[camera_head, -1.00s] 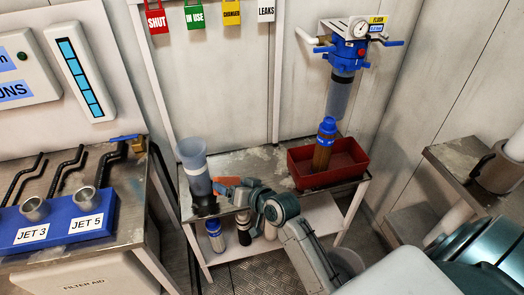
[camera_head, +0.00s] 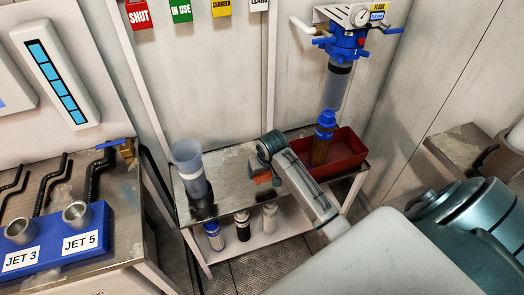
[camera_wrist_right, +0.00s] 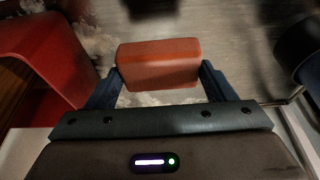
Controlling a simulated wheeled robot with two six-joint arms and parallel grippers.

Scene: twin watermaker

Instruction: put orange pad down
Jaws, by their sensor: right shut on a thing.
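An orange pad (camera_wrist_right: 158,64) sits between the fingers of my right gripper (camera_wrist_right: 158,80), which is shut on it. The right wrist view shows the pad above the worn metal top of the bench (camera_wrist_right: 240,45); I cannot tell if it touches. In the head view the pad (camera_head: 263,177) is partly hidden by my right arm. There my right gripper (camera_head: 258,176) is over the middle of the bench, between a clear cup and a red tray. My left gripper is not in view.
The clear cup (camera_head: 190,165) on a dark base stands at the bench's left end. The red tray (camera_head: 345,155) holds a brown filter with a blue cap (camera_head: 323,130), under a blue housing (camera_head: 345,42). Several bottles stand on the lower shelf (camera_head: 258,240). Bare bench lies between cup and tray.

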